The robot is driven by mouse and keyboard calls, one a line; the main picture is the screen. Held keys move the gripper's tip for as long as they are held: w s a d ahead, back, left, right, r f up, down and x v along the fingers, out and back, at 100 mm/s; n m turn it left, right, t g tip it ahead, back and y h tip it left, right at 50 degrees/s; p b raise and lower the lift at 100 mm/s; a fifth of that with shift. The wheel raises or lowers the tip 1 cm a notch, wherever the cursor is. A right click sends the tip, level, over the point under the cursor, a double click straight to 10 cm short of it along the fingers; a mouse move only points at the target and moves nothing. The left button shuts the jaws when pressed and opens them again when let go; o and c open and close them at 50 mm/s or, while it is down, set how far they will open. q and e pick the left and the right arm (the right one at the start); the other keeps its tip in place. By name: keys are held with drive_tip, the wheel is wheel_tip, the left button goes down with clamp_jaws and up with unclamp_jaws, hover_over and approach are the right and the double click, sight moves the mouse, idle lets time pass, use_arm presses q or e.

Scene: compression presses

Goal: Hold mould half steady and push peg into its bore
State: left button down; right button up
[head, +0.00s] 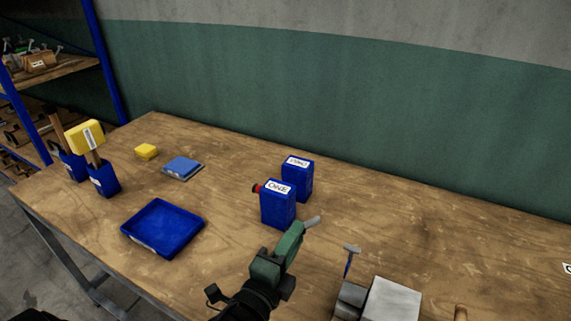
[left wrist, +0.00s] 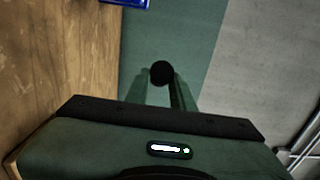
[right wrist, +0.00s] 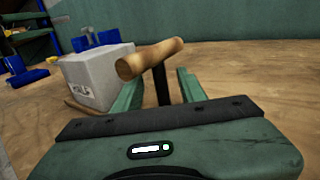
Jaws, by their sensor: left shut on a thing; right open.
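The mould half, a pale grey block (head: 393,300), sits at the table's front edge in the head view. It shows with a label in the right wrist view (right wrist: 95,78). My left gripper (head: 293,236) is shut on a slim grey rod (head: 312,221), probably the peg, above the table left of the block. In the left wrist view its dark round end (left wrist: 161,73) shows between the fingertips. My right gripper (right wrist: 160,92) is open beside the block. A wooden handle on a dark shaft (right wrist: 150,58) stands between or just beyond its fingers. The bore cannot be made out.
Two blue cans (head: 278,204) stand beyond my left gripper. A small blue-handled tool (head: 349,262) and a darker grey piece (head: 350,300) are near the block. A blue tray (head: 162,228), blue pad (head: 182,168) and yellow block (head: 146,152) lie left. The table's back right is largely clear.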

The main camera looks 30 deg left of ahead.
drive_tip(key=shift+x, duration=1.35)
clamp_jaws()
idle(1.6)
